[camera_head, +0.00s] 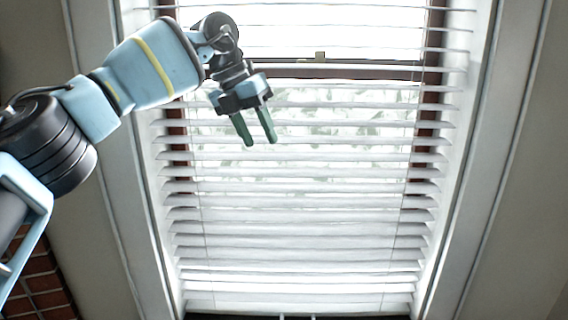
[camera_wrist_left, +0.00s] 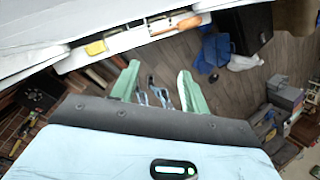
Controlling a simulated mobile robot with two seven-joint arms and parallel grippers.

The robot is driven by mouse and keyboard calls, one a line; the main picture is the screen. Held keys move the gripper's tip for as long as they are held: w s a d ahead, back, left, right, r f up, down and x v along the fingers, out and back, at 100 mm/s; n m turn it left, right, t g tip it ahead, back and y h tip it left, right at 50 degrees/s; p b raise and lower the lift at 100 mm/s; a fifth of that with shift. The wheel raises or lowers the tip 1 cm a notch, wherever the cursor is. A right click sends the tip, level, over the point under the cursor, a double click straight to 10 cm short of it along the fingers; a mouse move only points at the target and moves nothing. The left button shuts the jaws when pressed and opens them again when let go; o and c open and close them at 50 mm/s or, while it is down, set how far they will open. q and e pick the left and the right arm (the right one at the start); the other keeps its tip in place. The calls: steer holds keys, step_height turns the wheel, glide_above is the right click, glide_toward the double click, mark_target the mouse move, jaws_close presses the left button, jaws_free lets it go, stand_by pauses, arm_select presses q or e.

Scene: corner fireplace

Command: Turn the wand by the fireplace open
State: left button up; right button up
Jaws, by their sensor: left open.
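The window blind (camera_head: 300,228) hangs in the head view with its white slats tilted open enough to show the window behind. Thin vertical lines run down its left and right parts; I cannot tell whether one of them is the wand. My left gripper (camera_head: 261,142) is in front of the upper left part of the blind. Its two green fingers point down, apart, with nothing seen between them. In the left wrist view the gripper (camera_wrist_left: 159,80) is also open and empty. My right gripper is in neither view.
Red brickwork (camera_head: 40,283), perhaps part of the fireplace, shows at the lower left. White window trim (camera_head: 488,150) stands on the right. In the left wrist view, a wooden floor (camera_wrist_left: 235,88) lies far below, with a blue item (camera_wrist_left: 212,52) and grey boxes (camera_wrist_left: 284,95) on it.

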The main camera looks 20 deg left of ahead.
arm_select(q)
steer(key=d+f+h, duration=0.1)
steer(key=d+f, duration=0.4)
steer(key=f, duration=0.1)
steer(key=shift+w+d+f+m+g+h, duration=0.15)
steer(key=shift+w+d+m+g+h, duration=0.15)
steer(key=shift+g+h, duration=0.1)
steer(key=shift+c, duration=0.2)
